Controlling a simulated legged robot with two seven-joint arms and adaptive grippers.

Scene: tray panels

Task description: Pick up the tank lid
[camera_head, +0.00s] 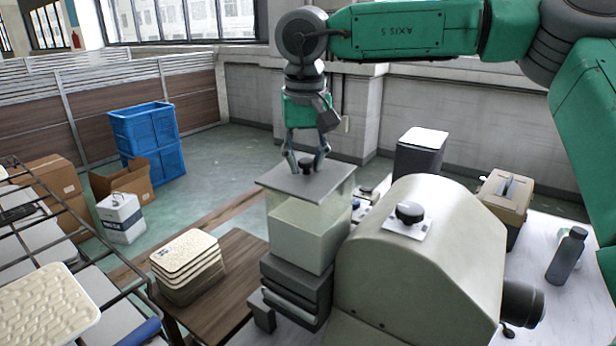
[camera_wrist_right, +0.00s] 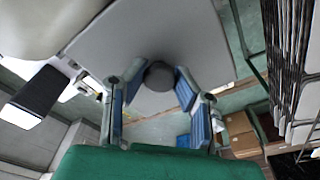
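The tank lid is a flat grey plate (camera_head: 283,181) with a dark round knob (camera_head: 306,166). It lies on top of a clear, box-shaped tank (camera_head: 300,233) with pale contents, and no gap shows between them. My right gripper (camera_head: 306,160) points down over the lid, with one finger on each side of the knob. In the right wrist view, the knob (camera_wrist_right: 159,76) sits between the blue-padded fingertips, and the fingers look apart from it. The lid plate (camera_wrist_right: 190,40) fills the area behind. My left gripper is not in view.
A rounded beige machine housing (camera_head: 430,240) with a second black knob (camera_head: 409,212) stands right of the tank. A wooden table (camera_head: 225,290) with stacked cream trays (camera_head: 187,257) is to the left. A dark bottle (camera_head: 566,256) stands at the right. Blue crates (camera_head: 148,140) are on the floor behind.

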